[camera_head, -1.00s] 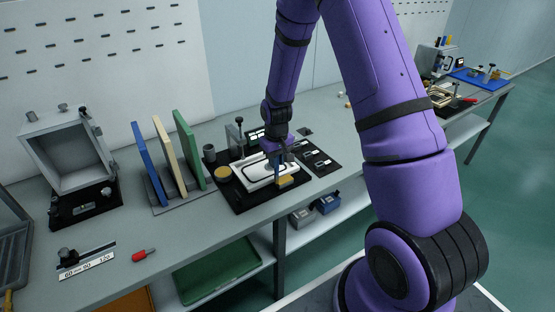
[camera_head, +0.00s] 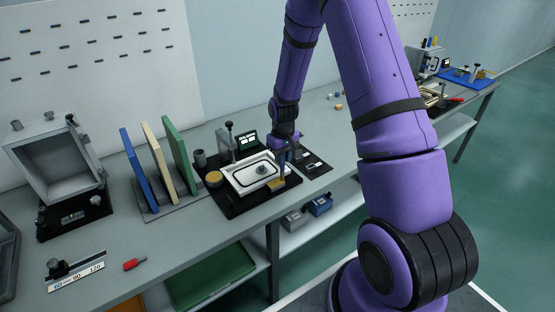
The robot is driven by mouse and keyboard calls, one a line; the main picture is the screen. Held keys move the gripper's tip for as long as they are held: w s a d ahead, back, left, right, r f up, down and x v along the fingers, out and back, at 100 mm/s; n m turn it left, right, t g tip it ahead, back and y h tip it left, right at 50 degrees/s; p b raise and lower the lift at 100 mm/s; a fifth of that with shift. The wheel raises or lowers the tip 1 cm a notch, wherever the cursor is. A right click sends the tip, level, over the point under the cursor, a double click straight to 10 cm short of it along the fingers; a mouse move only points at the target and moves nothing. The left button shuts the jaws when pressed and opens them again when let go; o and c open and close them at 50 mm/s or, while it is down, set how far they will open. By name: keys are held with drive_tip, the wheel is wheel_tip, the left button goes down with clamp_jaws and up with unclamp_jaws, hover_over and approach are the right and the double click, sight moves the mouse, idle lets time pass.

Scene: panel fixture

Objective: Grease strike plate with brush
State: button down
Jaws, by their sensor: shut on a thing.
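My gripper (camera_head: 285,150) points down at the right edge of the panel fixture. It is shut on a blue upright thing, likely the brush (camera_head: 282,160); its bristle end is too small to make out. Below it is a small yellow block (camera_head: 277,183) at the fixture's front right corner. The fixture is a pale rectangular panel (camera_head: 238,183) with a dark rounded loop and a grey knob (camera_head: 262,169). A round yellow-topped tin (camera_head: 214,178) stands at its left. Small pale plates lie on a dark mat (camera_head: 318,171) to the right; I cannot tell which piece is the strike plate.
A clamp post (camera_head: 229,135) and small display (camera_head: 247,141) stand behind the panel. Blue, cream and green boards (camera_head: 178,155) stand upright left of it. A grey open box (camera_head: 60,165) is farther left. A red-handled tool (camera_head: 134,264) lies on clear bench in front.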

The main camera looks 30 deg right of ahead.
drive_tip(key=shift+d, duration=0.35)
drive_tip(key=shift+r, duration=0.1)
drive_tip(key=shift+r, duration=2.95)
drive_tip(key=shift+r, duration=0.1)
drive_tip(key=shift+r, duration=1.45)
drive_tip(key=shift+w+a, duration=0.1)
